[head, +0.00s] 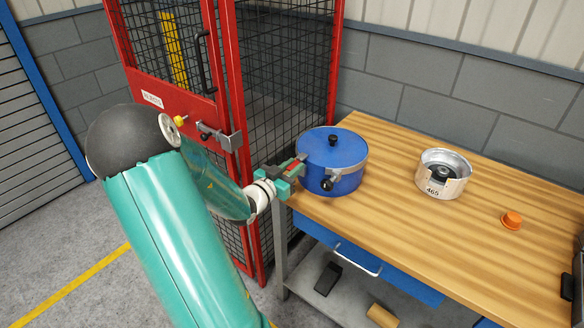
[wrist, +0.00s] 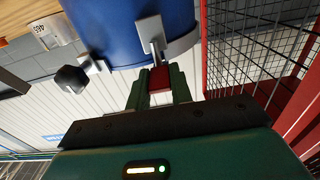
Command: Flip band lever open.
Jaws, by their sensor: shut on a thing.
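A blue drum (head: 331,150) with a black knob on its lid stands at the left end of the wooden bench. A grey metal band (head: 352,171) runs around it, and the drum fills the top of the wrist view (wrist: 125,25). The band lever is a grey metal arm (wrist: 151,34) with a red end (wrist: 159,84). My gripper (head: 296,168) is at the drum's left side. In the wrist view its green fingers (wrist: 158,90) are shut on the red lever end, one on each side. The fingers partly hide the lever in the head view.
A silver cup marked 465 (head: 444,173) and an orange cap (head: 511,221) stand on the bench (head: 420,222) to the right. A red mesh cage (head: 230,90) with a latch rises close behind my arm. A blue drawer (head: 375,262) is under the bench. The bench's front middle is clear.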

